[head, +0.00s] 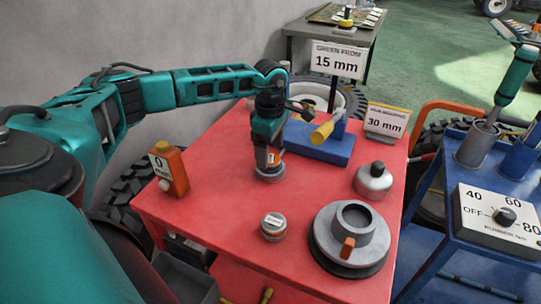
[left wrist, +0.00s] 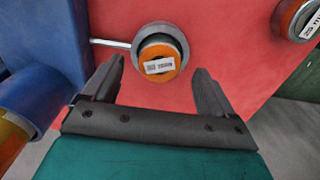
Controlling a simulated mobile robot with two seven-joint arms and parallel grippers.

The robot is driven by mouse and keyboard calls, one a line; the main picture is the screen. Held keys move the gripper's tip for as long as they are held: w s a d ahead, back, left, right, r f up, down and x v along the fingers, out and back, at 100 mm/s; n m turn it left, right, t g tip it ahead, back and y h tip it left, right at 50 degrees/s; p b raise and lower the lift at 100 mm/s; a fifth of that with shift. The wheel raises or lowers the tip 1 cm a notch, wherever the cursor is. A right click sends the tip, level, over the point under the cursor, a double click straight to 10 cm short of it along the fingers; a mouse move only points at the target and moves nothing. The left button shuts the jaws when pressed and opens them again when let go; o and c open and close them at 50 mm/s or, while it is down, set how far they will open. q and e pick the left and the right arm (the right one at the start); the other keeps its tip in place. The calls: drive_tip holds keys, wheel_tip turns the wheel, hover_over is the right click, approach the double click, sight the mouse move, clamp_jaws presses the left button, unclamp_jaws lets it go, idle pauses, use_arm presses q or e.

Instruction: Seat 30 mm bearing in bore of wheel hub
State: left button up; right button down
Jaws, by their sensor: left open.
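My left gripper (head: 268,152) points down over the red table. Its two dark fingers (left wrist: 157,88) are open. A round grey part with an orange centre and a printed label (left wrist: 160,62) lies between and just beyond the fingertips; it also shows under the gripper in the head view (head: 270,175). I cannot read its size. A second small round part with a label (head: 273,227) stands nearer the front; it seems to show at the wrist view's upper right (left wrist: 297,18). The grey wheel hub (head: 318,238), with its open bore upward, sits at the table's front right. My right gripper is out of view.
A blue fixture with a yellow-ended handle (head: 318,146) stands close beside the gripper. A 30 mm sign (head: 386,121) and a grey domed can (head: 372,180) are on the right, an orange box (head: 170,170) on the left. A blue cart (head: 455,215) adjoins the table.

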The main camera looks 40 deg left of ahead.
use_arm(q)
drive_tip(key=shift+f, duration=1.25)
drive_tip(key=shift+w+r, duration=0.1)
drive_tip(key=c, duration=1.5)
